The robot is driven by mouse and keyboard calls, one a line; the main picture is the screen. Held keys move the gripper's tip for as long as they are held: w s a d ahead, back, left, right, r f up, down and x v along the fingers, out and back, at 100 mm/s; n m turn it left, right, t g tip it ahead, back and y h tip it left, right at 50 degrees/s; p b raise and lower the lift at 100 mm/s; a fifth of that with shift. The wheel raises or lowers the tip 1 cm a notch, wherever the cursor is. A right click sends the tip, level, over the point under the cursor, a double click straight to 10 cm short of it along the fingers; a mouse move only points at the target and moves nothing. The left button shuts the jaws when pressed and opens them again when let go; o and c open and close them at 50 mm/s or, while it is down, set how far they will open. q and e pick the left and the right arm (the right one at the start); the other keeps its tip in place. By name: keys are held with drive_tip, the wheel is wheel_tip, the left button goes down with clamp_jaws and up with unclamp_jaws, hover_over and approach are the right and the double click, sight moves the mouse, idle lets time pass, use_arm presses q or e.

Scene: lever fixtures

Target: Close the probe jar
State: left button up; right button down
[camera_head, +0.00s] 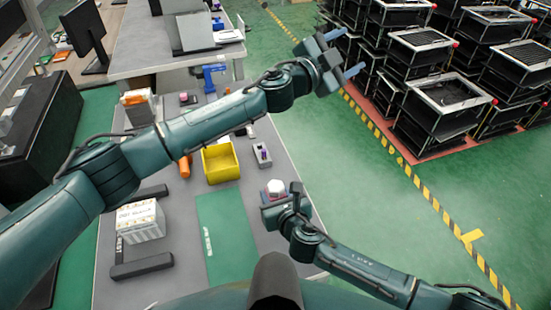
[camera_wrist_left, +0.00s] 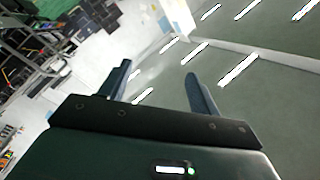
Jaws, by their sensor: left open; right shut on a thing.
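A small white jar-like object (camera_head: 275,187) with a pinkish part stands at the right side of the work table; I take it to be the probe jar. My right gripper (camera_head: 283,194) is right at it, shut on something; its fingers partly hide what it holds. I cannot tell whether a lid is on the jar. My left gripper (camera_head: 343,54) is open and empty, raised beyond the table's right edge, over the green floor. In the left wrist view its two fingers (camera_wrist_left: 158,70) are spread with nothing between them.
The table holds a yellow bin (camera_head: 220,164), a grey fixture (camera_head: 262,155) with a purple part, an orange cylinder (camera_head: 184,167), a white box (camera_head: 140,222) between dark bars and a green mat (camera_head: 226,235). Black racks (camera_head: 440,105) stand at the right. My left arm hides part of the table.

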use_arm(q)
drive_tip(key=s+d+m+g+h, duration=0.3)
drive_tip(key=s+m+g, duration=0.3)
drive_tip(key=m+g+y, duration=0.3)
drive_tip(key=g+y, duration=0.3)
drive_tip(key=y, duration=1.1)
hover_over(275, 185)
drive_tip(key=f, duration=1.8)
drive_tip(key=shift+s+d+f, duration=0.1)
drive_tip(key=shift+d+f, duration=0.3)
drive_tip(key=shift+a, duration=0.35)
drive_tip(key=shift+f, duration=4.05)
drive_tip(key=shift+c, duration=0.5)
